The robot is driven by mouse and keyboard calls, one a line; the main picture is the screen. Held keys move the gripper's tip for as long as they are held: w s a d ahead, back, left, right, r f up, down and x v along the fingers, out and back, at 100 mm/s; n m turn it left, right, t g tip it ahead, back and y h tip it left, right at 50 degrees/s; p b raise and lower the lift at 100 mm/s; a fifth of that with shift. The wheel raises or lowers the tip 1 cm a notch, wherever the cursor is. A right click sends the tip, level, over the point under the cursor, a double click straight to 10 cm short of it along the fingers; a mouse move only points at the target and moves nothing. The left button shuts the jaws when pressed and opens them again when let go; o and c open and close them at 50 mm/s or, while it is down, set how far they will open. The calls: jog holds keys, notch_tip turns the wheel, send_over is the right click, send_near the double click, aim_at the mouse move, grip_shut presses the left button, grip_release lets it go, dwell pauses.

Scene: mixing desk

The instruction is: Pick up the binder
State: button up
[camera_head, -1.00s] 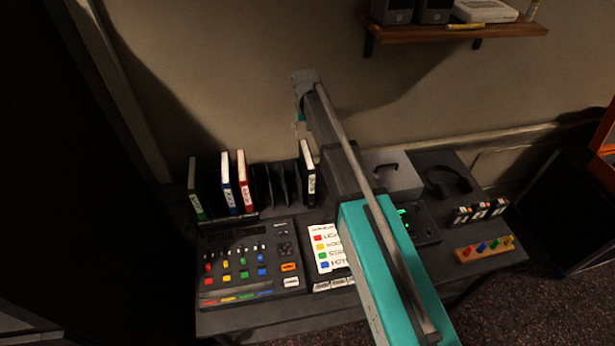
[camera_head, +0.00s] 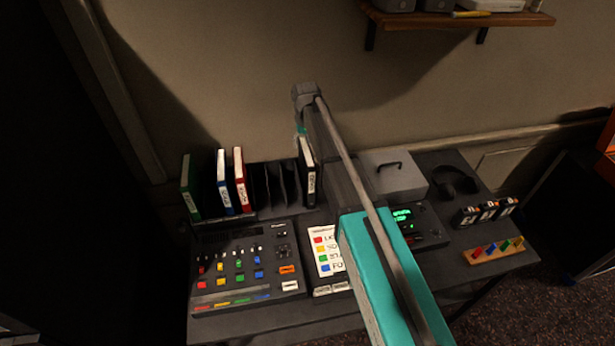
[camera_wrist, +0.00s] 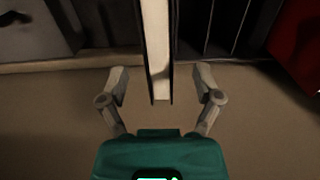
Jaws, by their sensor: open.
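A black binder (camera_head: 307,172) with a pale label stands upright at the right end of the rack on the desk. In the wrist view, a binder with dark covers and a white edge (camera_wrist: 156,45) appears to be this one. My gripper (camera_wrist: 161,72) is open, with one finger on each side of the binder's near end and a visible gap on both sides. In the head view my gripper is above the black binder, and its fingers are mostly hidden.
Green (camera_head: 190,187), blue (camera_head: 225,182) and red (camera_head: 240,180) binders stand to the left, with empty rack slots (camera_head: 275,185) between. A grey box (camera_head: 395,173) stands to the right. The mixing console (camera_head: 243,265) lies in front. The wall is close behind.

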aim_at(307, 150)
jog(key=shift+f, duration=0.15)
dwell(0.3)
jog(key=f+b, duration=0.2)
jog(key=b, duration=0.1)
jog(key=shift+s+d+f, duration=0.15)
jog(key=shift+s+f, duration=0.05)
jog(key=shift+f, duration=0.2)
jog(key=shift+f+b, duration=1.1)
jog(key=shift+f, duration=0.05)
grip_shut()
